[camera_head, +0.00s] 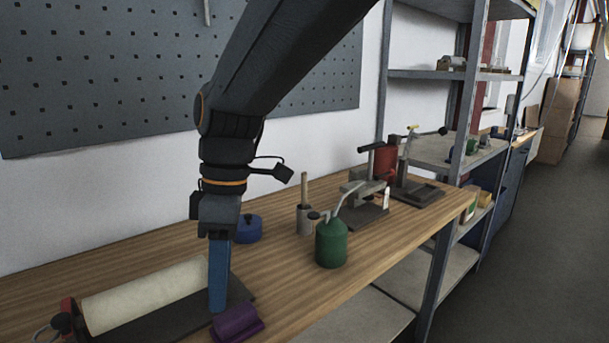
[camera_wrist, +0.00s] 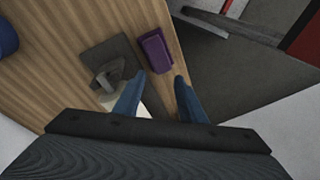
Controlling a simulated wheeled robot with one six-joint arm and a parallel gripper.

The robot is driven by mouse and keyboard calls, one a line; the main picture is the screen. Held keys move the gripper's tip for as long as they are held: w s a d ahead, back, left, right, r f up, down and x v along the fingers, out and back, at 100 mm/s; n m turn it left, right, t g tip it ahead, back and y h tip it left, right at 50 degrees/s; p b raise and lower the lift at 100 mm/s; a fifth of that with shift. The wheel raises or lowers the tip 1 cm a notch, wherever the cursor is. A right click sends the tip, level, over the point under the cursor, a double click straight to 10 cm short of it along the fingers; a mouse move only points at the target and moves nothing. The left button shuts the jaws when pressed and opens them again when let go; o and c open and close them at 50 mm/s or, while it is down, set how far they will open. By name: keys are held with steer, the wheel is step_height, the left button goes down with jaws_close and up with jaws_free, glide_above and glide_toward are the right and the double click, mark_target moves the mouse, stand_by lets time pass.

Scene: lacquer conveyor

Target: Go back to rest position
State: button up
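My gripper (camera_head: 218,306) points straight down over the near left part of the wooden workbench (camera_head: 285,265). In the head view its blue fingers line up one behind the other. The wrist view shows both fingers apart, with nothing held between the tips (camera_wrist: 158,82). A purple block-like object (camera_head: 237,323) lies at the bench's front edge, just right of the fingertips in the head view. It also shows just beyond the fingers in the wrist view (camera_wrist: 156,52). I cannot tell if a finger touches it.
A cream roll (camera_head: 145,293) lies on a dark base left of my gripper. A blue round object (camera_head: 248,229), a green oil can (camera_head: 331,243), a cup with a stick (camera_head: 304,219) and presses stand to the right. A pegboard wall (camera_head: 95,75) rises behind; metal shelves (camera_head: 435,75) stand right.

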steer(key=w+d+f+m, duration=0.1)
steer(key=d, duration=0.2)
steer(key=w+d+f+m, duration=0.1)
steer(key=d+m, duration=0.1)
steer(key=d, duration=0.1)
steer(key=w+d+f+m, duration=0.1)
steer(key=d+m, duration=0.1)
steer(key=d, duration=0.1)
steer(key=shift+w+d+f+t+p, duration=0.1)
steer(key=shift+d+f+t+p, duration=0.05)
steer(key=shift+d+t+p, duration=0.2)
steer(key=s+d+f+m, duration=0.1)
steer(key=d+f+m, duration=0.1)
steer(key=d+m, duration=0.3)
steer(key=s+d+f+m+t+p, duration=0.1)
steer(key=d+m, duration=0.4)
steer(key=d, duration=0.5)
steer(key=s+d+f+m+h, duration=0.1)
steer(key=d+f+m, duration=0.3)
steer(key=d, duration=0.4)
steer(key=shift+s+d+f+m, duration=0.3)
steer(key=shift+s+m, duration=0.2)
steer(key=shift+s, duration=0.35)
